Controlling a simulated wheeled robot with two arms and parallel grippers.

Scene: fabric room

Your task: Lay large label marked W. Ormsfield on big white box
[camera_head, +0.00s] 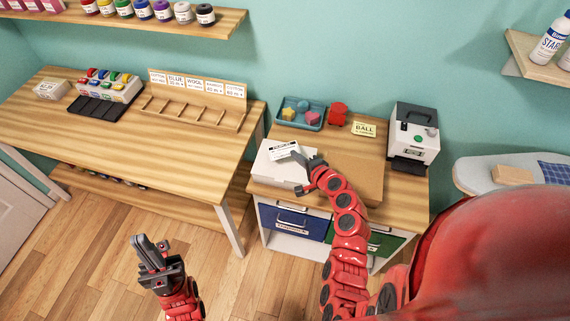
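The big white box (272,174) sits on the left part of the wooden cabinet top. A white label with dark print (284,150) is over the far part of the box top; its text is too small to read. I cannot tell whether it lies flat or is slightly raised. My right gripper (299,173) is over the right side of the box, its fingers apart, one fingertip close to the label's right edge. The gripper and arm hide part of the box. My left gripper (150,251) is low over the floor, away from the box, apparently empty; its opening is unclear.
Behind the box are a blue tray (290,122) with coloured shapes, a red object (338,114) and a yellow BALL card (364,129). A label printer-like machine (414,134) stands at right. A wooden table (110,133) with a divided rack (193,113) is at left.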

